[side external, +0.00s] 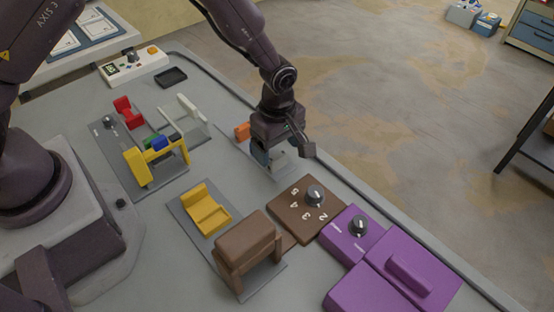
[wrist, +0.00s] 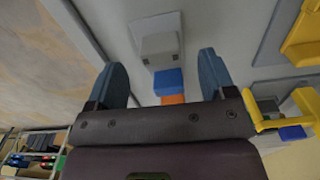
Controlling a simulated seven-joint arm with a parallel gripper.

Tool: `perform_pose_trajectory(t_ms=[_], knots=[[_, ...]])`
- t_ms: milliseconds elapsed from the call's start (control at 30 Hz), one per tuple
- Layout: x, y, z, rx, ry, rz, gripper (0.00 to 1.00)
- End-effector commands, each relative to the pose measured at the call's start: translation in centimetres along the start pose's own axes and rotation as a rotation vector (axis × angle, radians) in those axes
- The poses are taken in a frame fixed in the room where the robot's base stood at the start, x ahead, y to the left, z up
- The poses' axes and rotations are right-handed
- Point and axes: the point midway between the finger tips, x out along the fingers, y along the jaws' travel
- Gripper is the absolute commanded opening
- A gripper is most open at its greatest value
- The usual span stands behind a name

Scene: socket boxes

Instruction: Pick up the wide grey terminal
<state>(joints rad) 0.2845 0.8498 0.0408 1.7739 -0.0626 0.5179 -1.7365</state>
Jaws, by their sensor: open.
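A grey block (wrist: 160,45), which looks like the wide grey terminal, stands on a pale grey plate (wrist: 140,15). In the wrist view it lies just beyond and between my fingertips. A blue block (wrist: 168,80) and an orange block (wrist: 173,98) are lined up with it, nearer the palm. In the side external view the grey block (side external: 279,164) is partly hidden under my gripper (side external: 282,153), and the orange block (side external: 242,131) shows to the left. My gripper (wrist: 161,62) is open, pointing down, with nothing held. I cannot tell the exact height gap.
A brown dial box (side external: 298,210) and purple boxes (side external: 405,265) stand close in front and right. Yellow (side external: 205,207) and brown (side external: 246,245) pieces sit on a grey plate nearer the base. A yellow frame (side external: 140,168) stands left. The table edge lies just beyond my gripper.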

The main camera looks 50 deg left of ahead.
Motion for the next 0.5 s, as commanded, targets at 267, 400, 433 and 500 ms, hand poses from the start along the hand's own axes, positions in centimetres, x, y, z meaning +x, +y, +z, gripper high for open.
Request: perform_pose_trajectory(t_ms=[267,400,433,500], knots=[[3.9,0.0,-0.3,0.001,0.001,-0.003,0.77],[4.3,0.0,-0.3,0.000,0.000,0.000,0.77],[4.3,0.0,-0.3,0.000,0.000,0.000,0.77],[4.2,0.0,-0.3,0.000,0.000,0.000,0.77]])
